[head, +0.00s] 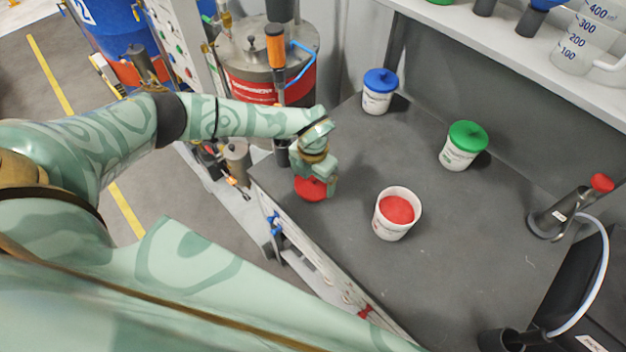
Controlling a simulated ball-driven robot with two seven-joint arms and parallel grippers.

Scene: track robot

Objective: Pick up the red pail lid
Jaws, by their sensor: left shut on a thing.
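The red pail lid (311,191) is at the left end of the dark worktop, under my left gripper (314,186). My left gripper points down and is shut on the lid, with its fingers partly hiding it. I cannot tell whether the lid touches the worktop or is slightly above it. The open white pail (393,226) with red contents stands upright on the worktop, to the right of the gripper and apart from it. My right gripper is not in view.
A pail with a blue lid (379,80) and a pail with a green lid (464,137) stand farther back. A shelf (480,60) with a measuring jug (590,40) runs above. A metal cylinder with a red cap (565,212) stands at right. The worktop's left edge is close to the gripper.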

